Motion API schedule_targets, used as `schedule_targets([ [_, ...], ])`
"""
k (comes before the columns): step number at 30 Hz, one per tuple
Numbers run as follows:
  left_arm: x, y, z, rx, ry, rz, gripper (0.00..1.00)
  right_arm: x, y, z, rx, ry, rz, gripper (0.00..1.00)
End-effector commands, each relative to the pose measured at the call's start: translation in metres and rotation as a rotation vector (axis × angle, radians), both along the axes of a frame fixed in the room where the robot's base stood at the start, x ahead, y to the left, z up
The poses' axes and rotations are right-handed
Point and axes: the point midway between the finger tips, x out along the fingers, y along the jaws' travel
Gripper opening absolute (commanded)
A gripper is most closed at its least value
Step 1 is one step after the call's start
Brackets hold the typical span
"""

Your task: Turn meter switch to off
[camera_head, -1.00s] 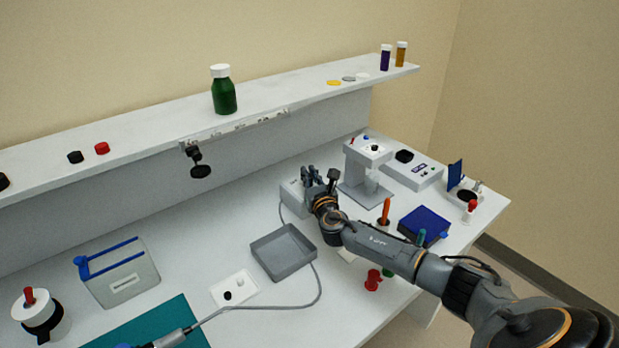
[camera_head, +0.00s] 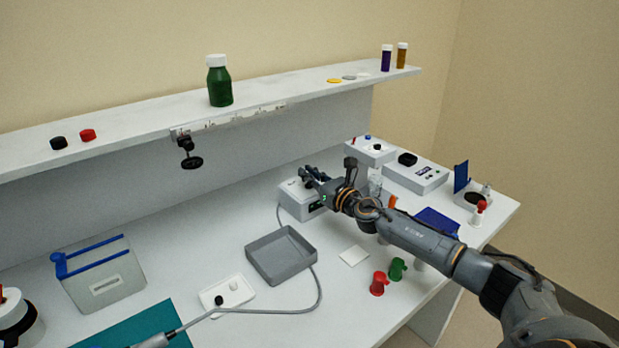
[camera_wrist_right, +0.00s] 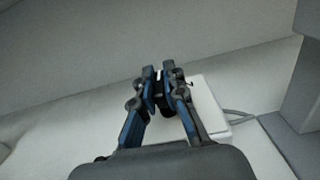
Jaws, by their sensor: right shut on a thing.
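The meter (camera_head: 299,207) is a small light grey box with a grey cable, standing on the bench against the back panel. In the right wrist view its pale casing (camera_wrist_right: 207,100) shows behind and to the right of the fingers. My right gripper (camera_head: 306,178) is at the top of the meter; it also shows in the wrist view (camera_wrist_right: 159,90). Its fingers are shut on a small black part, seemingly the meter's switch (camera_wrist_right: 165,108). The fingers mostly cover the switch, so its setting cannot be read. My left gripper is not in view.
A grey tray (camera_head: 282,271) and a white plate (camera_head: 213,301) lie in front of the meter. The meter's cable runs around them to a probe (camera_head: 152,342). Red (camera_head: 378,285) and green (camera_head: 397,269) holders stand near my right arm. A shelf (camera_head: 290,100) overhangs behind.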

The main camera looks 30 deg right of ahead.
Motion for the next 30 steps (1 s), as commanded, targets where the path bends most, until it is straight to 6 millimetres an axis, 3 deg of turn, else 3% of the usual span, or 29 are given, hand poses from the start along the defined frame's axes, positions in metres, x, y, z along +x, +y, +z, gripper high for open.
schedule_targets([
  [5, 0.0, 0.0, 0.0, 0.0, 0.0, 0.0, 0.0, 0.0, 0.001, 0.0, 0.0, 0.0, 0.001, 0.0],
  [6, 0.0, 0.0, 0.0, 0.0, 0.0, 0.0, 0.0, 0.0, 0.001, 0.0, 0.0, 0.0, 0.0, 0.19],
  [9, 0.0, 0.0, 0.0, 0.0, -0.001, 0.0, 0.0, 0.0, 0.001, 0.0, 0.001, 0.0, 0.0, 0.34],
  [20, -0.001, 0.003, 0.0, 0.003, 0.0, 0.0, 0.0, -0.004, -0.001, 0.0, 0.0, 0.001, -0.001, 0.34],
  [30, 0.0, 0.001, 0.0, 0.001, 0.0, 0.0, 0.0, -0.055, -0.004, -0.003, 0.0, 0.006, 0.0, 0.34],
])
